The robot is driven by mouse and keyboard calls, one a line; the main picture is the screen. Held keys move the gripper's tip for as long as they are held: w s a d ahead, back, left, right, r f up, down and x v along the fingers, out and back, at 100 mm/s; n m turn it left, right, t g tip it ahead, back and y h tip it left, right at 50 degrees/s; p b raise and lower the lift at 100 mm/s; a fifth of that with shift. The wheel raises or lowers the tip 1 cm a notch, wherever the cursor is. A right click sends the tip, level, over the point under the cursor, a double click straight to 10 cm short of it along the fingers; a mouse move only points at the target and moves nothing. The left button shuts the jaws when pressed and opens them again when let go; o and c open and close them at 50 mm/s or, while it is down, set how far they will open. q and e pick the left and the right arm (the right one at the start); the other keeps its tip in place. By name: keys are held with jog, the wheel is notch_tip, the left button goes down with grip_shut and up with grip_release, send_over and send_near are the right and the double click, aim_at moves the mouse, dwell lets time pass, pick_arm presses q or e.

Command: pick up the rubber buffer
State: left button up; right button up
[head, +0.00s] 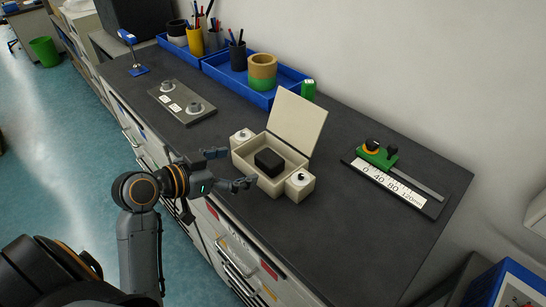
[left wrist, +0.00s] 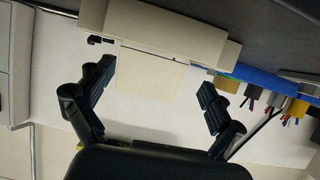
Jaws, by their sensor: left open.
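The rubber buffer, a black block (head: 269,161), lies inside an open beige box (head: 242,159) on the dark bench. The box's lid (head: 297,121) stands raised at the back. My left gripper (head: 236,168) is open and empty, just in front of the box, its two fingers pointing toward it. In the left wrist view my left gripper (left wrist: 156,77) shows spread fingers with the beige box (left wrist: 165,35) and its lid (left wrist: 150,75) beyond, upside down. The buffer is hidden by the box in that view. My right gripper is not seen.
A grey plate with metal knobs (head: 181,102) lies left of the box. A measuring slide with a green carriage (head: 377,155) lies to the right. Blue trays (head: 225,74) with cups and tape rolls stand along the wall. Bare bench (head: 340,235) lies between box and slide.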

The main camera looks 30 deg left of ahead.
aim_at(268, 158)
pick_arm(q)
jog(key=x, duration=0.4)
jog(key=shift+r+p, duration=0.1)
jog(key=shift+p, duration=0.2)
jog(key=shift+w+d, duration=0.15)
jog(key=shift+w, duration=0.05)
jog(key=p+x, duration=0.1)
jog(key=x, duration=0.4)
jog(key=shift+w, duration=0.1)
jog(key=shift+w+f, duration=0.1)
jog(key=shift+f, duration=0.1)
jog(key=c, duration=1.3)
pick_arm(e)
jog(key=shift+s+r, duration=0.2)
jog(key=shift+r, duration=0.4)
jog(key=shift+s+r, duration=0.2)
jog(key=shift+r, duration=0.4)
